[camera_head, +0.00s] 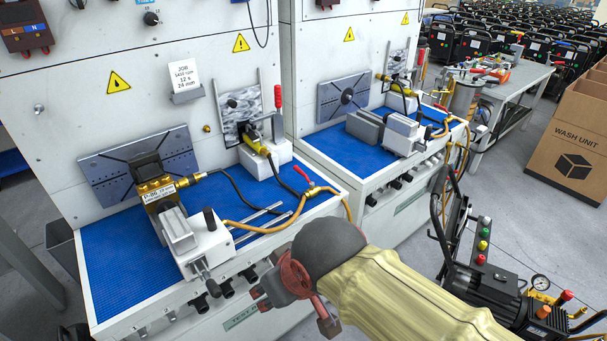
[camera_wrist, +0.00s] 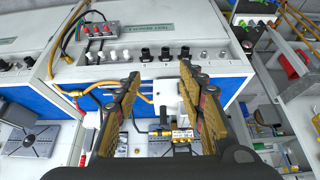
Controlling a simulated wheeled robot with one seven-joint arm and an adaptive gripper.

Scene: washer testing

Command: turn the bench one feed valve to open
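The likely feed valve is a red lever (camera_head: 303,174) on a brass fitting (camera_head: 316,190) in the orange hose, at the right front of the left bench's blue mat. The lever slants up and left in the head view.
A vise (camera_head: 202,245) clamps a brass pump (camera_head: 157,192) on the left bench. Another red-handled lever (camera_head: 277,97) stands by the back panel. A second bench stands to the right. A cart with a motor (camera_head: 497,287) and hoses stands at the right. The orange hose (camera_head: 265,228) crosses the mat.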

